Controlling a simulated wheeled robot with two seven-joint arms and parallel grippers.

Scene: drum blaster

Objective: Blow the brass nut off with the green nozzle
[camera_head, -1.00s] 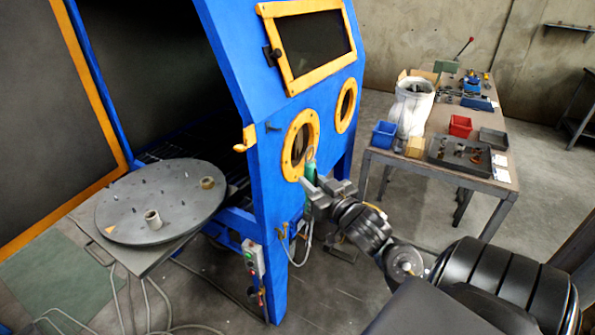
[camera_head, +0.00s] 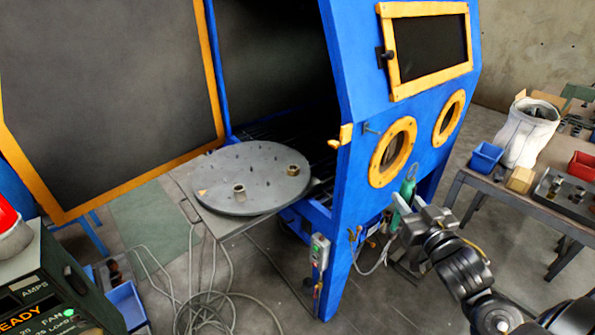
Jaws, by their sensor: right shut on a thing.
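The green nozzle (camera_head: 408,187) stands roughly upright in my right gripper (camera_head: 407,205), in front of the blue blast cabinet and below its round ports. The right gripper is shut on it, and a pale hose hangs below. A short brass-coloured nut (camera_head: 293,169) sits on the right part of the grey round turntable (camera_head: 250,203), well to the left of the nozzle. A paler hollow cylinder (camera_head: 239,190) stands near the turntable's front, with several small pins around. My left gripper is out of view.
The blue cabinet (camera_head: 345,200) stands between the turntable and my right arm, its yellow-framed door (camera_head: 100,110) swung open at left. A control box (camera_head: 319,252) sits on its corner post. Cables (camera_head: 215,310) lie on the floor. A bench with bins (camera_head: 487,157) is at right.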

